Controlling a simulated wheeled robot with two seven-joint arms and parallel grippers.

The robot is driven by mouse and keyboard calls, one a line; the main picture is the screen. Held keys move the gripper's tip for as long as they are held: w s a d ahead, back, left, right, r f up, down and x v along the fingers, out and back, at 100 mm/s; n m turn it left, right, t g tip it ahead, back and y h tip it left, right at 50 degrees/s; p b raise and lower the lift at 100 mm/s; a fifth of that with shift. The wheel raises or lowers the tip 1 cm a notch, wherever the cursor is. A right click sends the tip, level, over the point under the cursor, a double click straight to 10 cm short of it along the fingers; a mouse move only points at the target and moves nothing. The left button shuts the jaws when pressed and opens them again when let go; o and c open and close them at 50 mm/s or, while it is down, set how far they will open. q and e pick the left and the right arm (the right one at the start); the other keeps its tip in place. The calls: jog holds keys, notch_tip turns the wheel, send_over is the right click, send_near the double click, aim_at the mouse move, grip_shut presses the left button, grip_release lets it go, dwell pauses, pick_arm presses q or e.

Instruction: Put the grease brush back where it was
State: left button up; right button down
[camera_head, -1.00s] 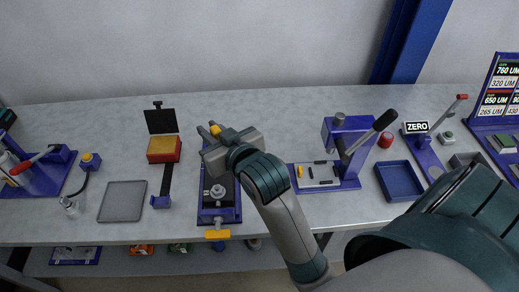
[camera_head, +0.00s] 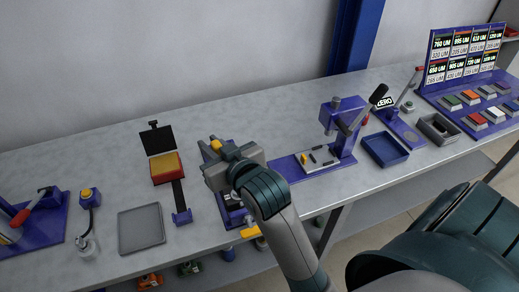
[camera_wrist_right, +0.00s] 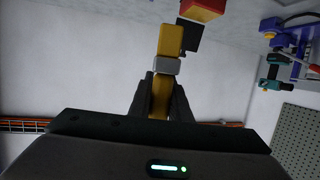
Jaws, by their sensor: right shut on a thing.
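My right gripper (camera_head: 212,165) is shut on the grease brush. In the right wrist view the brush's yellow handle (camera_wrist_right: 160,97) runs between the dark fingers (camera_wrist_right: 160,100), with a grey band and a second yellow section beyond them. In the head view only a yellow bit of the brush (camera_head: 215,145) shows beyond the gripper. The gripper is in front of a purple fixture (camera_head: 232,213) with a yellow front handle and hides much of it; I cannot tell its height above it. My left gripper is in neither view now.
Left of my gripper are a red-and-yellow box (camera_head: 167,169) with a black panel and a grey tray (camera_head: 141,229). To the right are a purple lever press (camera_head: 343,125), a blue tray (camera_head: 385,150), a grey bin (camera_head: 437,129) and a display board (camera_head: 462,52).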

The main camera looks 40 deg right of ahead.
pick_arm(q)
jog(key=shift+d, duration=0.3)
pick_arm(e)
jog(key=shift+d, duration=0.1)
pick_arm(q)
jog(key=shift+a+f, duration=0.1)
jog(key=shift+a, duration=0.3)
pick_arm(e)
jog(key=w+d+f+m+h, duration=0.1)
jog(key=w+d+f, duration=0.2)
jog(key=w+d, duration=0.5)
jog(key=w+d+f+m+h, duration=0.1)
jog(key=w+d, duration=0.6)
jog(key=d, duration=0.8)
notch_tip(320, 180, down, 3)
jog(key=shift+w+r+m+h, duration=0.1)
jog(key=shift+w+m+h, duration=0.3)
jog(key=shift+h, duration=0.4)
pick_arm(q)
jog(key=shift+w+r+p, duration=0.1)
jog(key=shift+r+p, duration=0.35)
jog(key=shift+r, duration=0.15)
pick_arm(e)
notch_tip(320, 180, down, 6)
